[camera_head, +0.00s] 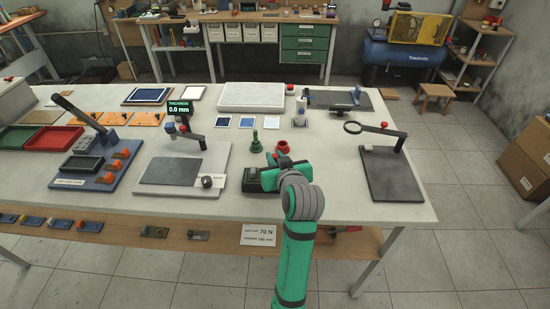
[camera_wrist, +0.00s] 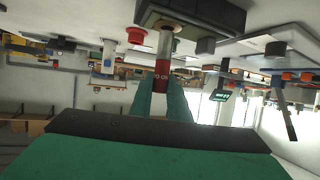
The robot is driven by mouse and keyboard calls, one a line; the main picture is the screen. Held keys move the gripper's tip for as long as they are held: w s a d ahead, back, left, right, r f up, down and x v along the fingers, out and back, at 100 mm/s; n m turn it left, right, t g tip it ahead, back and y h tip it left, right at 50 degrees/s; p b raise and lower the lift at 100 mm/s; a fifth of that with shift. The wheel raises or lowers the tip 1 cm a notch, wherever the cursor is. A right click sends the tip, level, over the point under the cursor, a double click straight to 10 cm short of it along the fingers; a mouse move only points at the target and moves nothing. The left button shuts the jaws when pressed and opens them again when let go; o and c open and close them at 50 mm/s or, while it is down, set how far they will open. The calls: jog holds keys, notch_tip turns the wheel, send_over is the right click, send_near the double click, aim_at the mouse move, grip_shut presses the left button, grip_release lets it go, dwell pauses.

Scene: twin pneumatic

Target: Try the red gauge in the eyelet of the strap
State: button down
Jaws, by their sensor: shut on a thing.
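My gripper (camera_wrist: 162,88) is shut on the red gauge (camera_wrist: 162,68), a pin with a red band bearing white lettering and a bare metal end. In the wrist view, which is upside down, the metal end points up to a dark block (camera_wrist: 200,12). A pale metal ring-like spot shows at the block there. I cannot tell whether the tip is inside the eyelet or just in front of it. The strap is not clearly made out. In the head view my gripper (camera_head: 278,162) is over the dark block (camera_head: 250,180), which it partly hides.
A red holder (camera_head: 282,146) stands just behind my gripper, and a green holder (camera_head: 256,144) stands left of it. A thickness stand (camera_head: 186,160) is to the left, and a magnifier stand (camera_head: 392,172) to the right. Bare table lies between my arm and the magnifier stand.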

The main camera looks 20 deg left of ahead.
jog(key=shift+f, duration=0.45)
dwell(1.6)
jog(key=shift+r, duration=3.55)
